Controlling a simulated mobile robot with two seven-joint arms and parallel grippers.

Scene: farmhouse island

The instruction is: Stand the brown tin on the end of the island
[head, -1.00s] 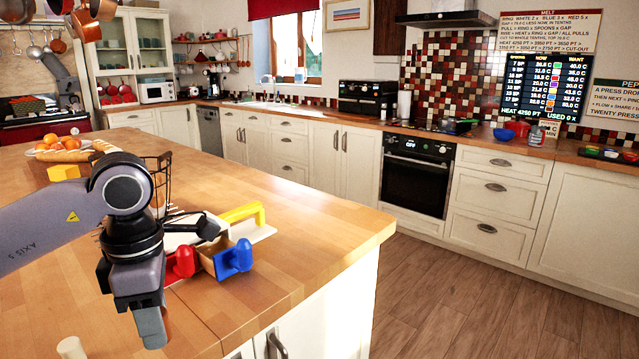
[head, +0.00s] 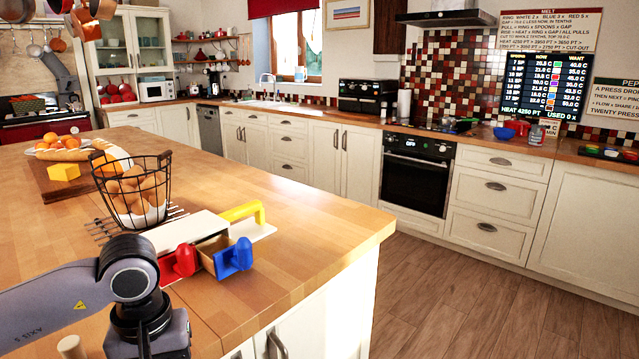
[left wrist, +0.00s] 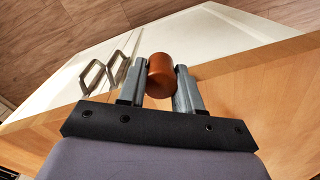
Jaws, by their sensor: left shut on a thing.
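The brown tin (left wrist: 161,74) shows in the left wrist view as a copper-brown cylinder with a round end. My left gripper (left wrist: 160,82) is shut on it, one finger on each side. Behind the tin in that view are the island's worktop edge and white cabinet front; whether it touches the worktop I cannot tell. In the head view my left gripper is at the bottom edge, its fingers and the tin out of frame. The island (head: 310,215) has a wooden top, its end corner bare. My right gripper is not in view.
A wire basket of eggs (head: 132,190) stands on the island. A breadboard (head: 52,185) lies farther back. Cabinet handles (left wrist: 92,75) stick out below the worktop.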

